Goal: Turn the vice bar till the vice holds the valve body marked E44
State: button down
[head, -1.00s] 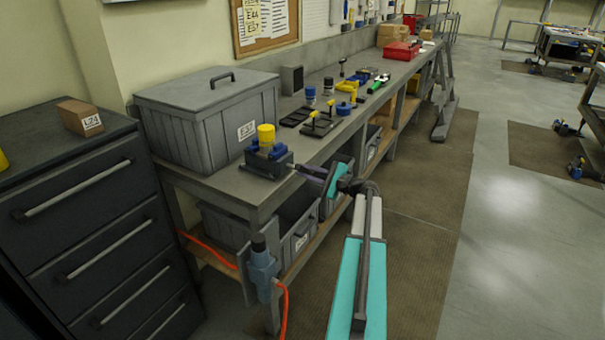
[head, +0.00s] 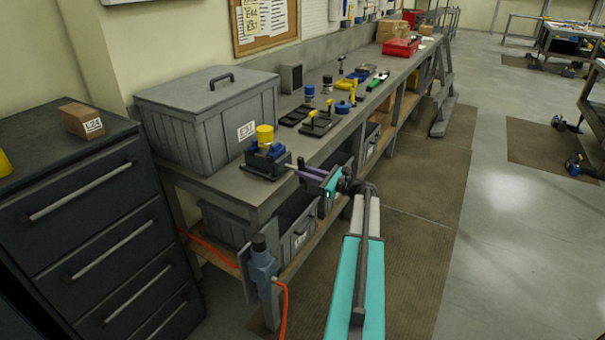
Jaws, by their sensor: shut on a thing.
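The vice (head: 266,166) is a dark block with blue parts at the near corner of the grey workbench. A yellow cylindrical part (head: 265,134) stands upright between the blue parts, likely the valve body; no E44 mark can be read on it. I cannot tell whether the jaws touch it. My gripper (head: 299,170) is at the vice's right side, with its purple fingers pointing left at it. It is shut on the vice bar, which is mostly hidden by the fingers. A short pale piece (head: 290,167) shows between fingers and vice.
A grey lidded bin (head: 205,125) stands behind the vice. Black holders with yellow parts (head: 318,124) lie farther along the bench. A blue tool (head: 263,270) hangs at the bench end. The aisle floor (head: 410,250) is clear on the right.

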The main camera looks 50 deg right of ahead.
jog(key=shift+s, duration=0.1)
jog(key=c, duration=1.7)
grip_release()
jog(key=shift+s, duration=0.1)
jog(key=shift+o, duration=0.2)
jog(key=b+v, duration=0.4)
jog(key=v, duration=0.9)
jog(key=shift+s, duration=0.35)
jog(key=shift+f, duration=0.1)
